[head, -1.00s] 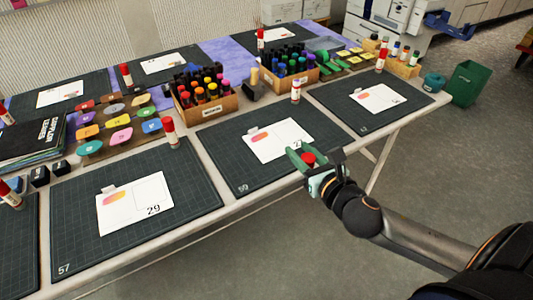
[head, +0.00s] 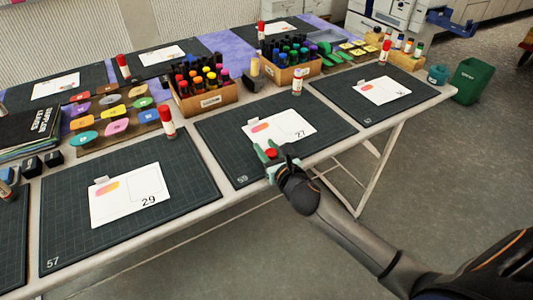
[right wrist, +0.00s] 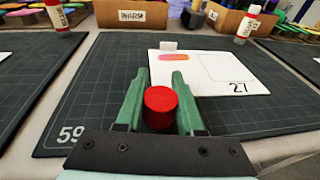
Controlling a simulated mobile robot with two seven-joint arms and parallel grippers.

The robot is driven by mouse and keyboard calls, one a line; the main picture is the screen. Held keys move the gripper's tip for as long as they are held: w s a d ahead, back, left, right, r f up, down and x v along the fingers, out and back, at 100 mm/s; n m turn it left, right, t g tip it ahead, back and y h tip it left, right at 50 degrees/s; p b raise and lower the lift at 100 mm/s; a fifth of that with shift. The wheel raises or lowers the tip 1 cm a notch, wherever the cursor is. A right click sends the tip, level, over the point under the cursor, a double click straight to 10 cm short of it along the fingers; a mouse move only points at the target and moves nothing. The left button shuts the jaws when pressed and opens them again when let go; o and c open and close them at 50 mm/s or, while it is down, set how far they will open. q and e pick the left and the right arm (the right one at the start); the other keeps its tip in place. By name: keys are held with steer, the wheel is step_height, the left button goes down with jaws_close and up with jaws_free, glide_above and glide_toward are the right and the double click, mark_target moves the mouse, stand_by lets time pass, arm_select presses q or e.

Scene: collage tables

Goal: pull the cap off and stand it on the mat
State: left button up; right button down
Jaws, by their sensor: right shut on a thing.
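My right gripper (head: 273,150) is shut on a red cap (head: 271,153). In the right wrist view the cap (right wrist: 161,107) sits between the two green fingers (right wrist: 163,78). It is over the near edge of the dark cutting mat (head: 230,150) marked 59. I cannot tell whether the cap touches the mat. A glue stick (head: 297,80) with a pale top and no red cap stands upright behind this mat; it also shows in the right wrist view (right wrist: 246,24). My left gripper is not in view.
A white card (head: 305,122) marked 27 lies on the mat. A capped glue stick (head: 167,122) stands left of the mat. A box of bottles (head: 208,103) stands behind it. The mat's left part is clear. The table's front edge is close to my gripper.

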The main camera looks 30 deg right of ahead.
steer(key=shift+f, duration=0.6)
steer(key=shift+r, duration=0.1)
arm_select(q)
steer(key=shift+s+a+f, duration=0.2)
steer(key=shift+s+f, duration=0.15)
arm_select(e)
steer(key=c, duration=0.5)
jaws_free()
steer(key=shift+f, duration=0.3)
